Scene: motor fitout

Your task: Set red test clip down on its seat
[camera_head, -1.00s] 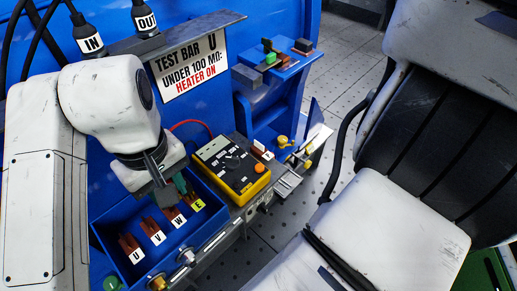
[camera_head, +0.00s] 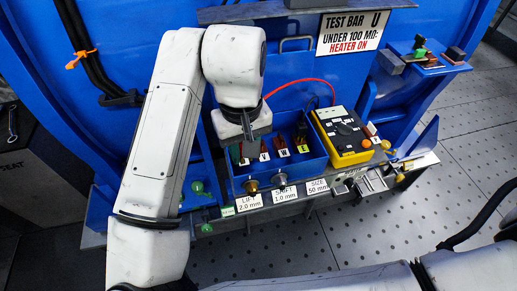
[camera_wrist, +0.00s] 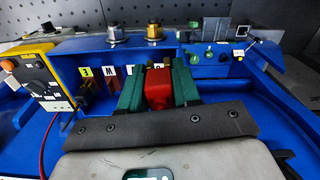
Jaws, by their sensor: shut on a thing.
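The red test clip (camera_wrist: 158,88) is held between the green fingers of my gripper (camera_wrist: 158,97) in the wrist view. In the head view my gripper (camera_head: 246,147) is over the left end of the blue terminal box (camera_head: 288,177), by its leftmost labelled terminal, and hides the clip. The copper terminals (camera_head: 302,136) stand in a row behind white labels; V, W and a yellow E are readable. In the wrist view the clip is in line with the label at the U end, partly covering it. I cannot tell whether the clip touches a terminal.
A yellow meter (camera_head: 343,137) stands right of the box, with a red lead (camera_head: 299,82) arching from it toward my gripper. Brass and steel knobs (camera_head: 251,186) line the box front. A blue shelf with small parts (camera_head: 428,58) is at the upper right.

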